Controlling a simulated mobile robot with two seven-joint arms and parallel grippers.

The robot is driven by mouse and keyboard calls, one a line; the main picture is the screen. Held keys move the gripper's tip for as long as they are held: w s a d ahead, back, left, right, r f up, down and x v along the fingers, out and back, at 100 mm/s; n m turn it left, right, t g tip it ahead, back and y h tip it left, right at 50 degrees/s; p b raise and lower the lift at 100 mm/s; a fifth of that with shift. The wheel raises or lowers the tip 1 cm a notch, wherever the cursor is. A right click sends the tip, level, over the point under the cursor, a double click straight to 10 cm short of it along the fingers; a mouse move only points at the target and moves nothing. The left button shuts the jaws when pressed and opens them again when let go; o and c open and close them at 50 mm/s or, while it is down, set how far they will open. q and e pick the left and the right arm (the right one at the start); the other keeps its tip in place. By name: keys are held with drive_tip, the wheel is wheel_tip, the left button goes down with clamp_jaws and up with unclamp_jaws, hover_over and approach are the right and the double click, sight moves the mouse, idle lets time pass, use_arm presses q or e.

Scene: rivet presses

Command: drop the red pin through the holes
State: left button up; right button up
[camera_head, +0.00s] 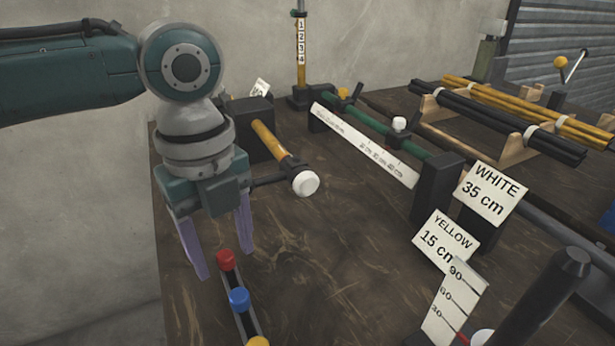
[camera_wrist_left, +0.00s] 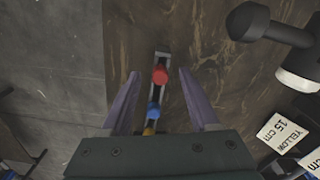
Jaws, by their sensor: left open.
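The red pin (camera_head: 226,260) stands at the far end of a narrow dark rack (camera_head: 247,318), its round red head on top. My left gripper (camera_head: 222,262) is open and points down above the rack's red end. In the left wrist view the red pin (camera_wrist_left: 160,75) lies between the two purple fingers (camera_wrist_left: 158,80), apart from both. My right gripper is in neither view. I cannot make out the holes.
Label cards (camera_head: 489,194), a white ruler (camera_head: 362,144) and a dark post (camera_head: 545,295) stand to the right. Rod bundles (camera_head: 500,115) lie at the back right. The middle table is clear.

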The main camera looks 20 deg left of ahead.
use_arm(q)
clamp_jaws()
idle(0.5)
